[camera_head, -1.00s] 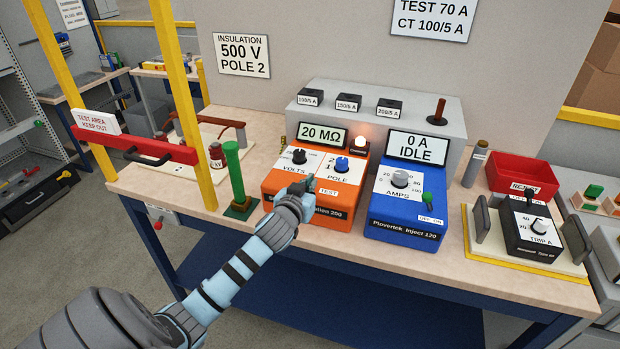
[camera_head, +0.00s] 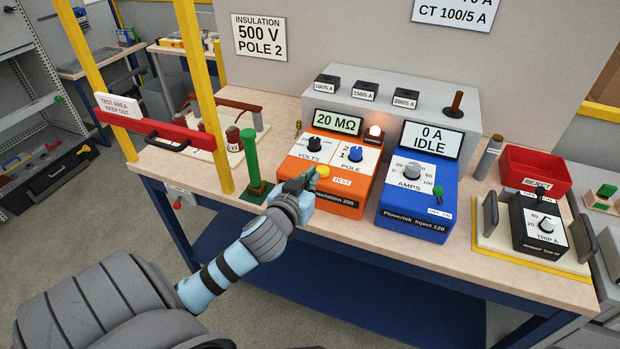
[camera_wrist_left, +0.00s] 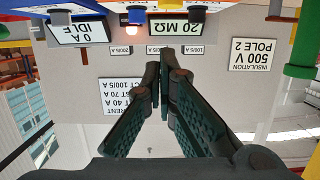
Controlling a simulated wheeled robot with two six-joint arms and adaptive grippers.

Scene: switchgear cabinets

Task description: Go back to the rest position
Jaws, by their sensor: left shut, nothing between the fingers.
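My left gripper (camera_head: 300,184) is shut and empty in the head view, at the front left corner of the orange insulation tester (camera_head: 325,178). Its fingertips are close to the yellow button by the TEST label; I cannot tell whether they touch the tester. In the left wrist view the fingers of the left gripper (camera_wrist_left: 160,65) meet at their tips, with the wall and signs behind them. The tester display (camera_head: 338,122) reads 20 MΩ, and the lamp beside it glows. My right gripper is not in view.
A green post (camera_head: 251,160) stands just left of the gripper. The blue injector (camera_head: 418,190) reads 0 A IDLE. A red barrier bar (camera_head: 170,139) spans yellow posts at the left. A red reject bin (camera_head: 536,170) and a black trip unit (camera_head: 539,224) stand at the right.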

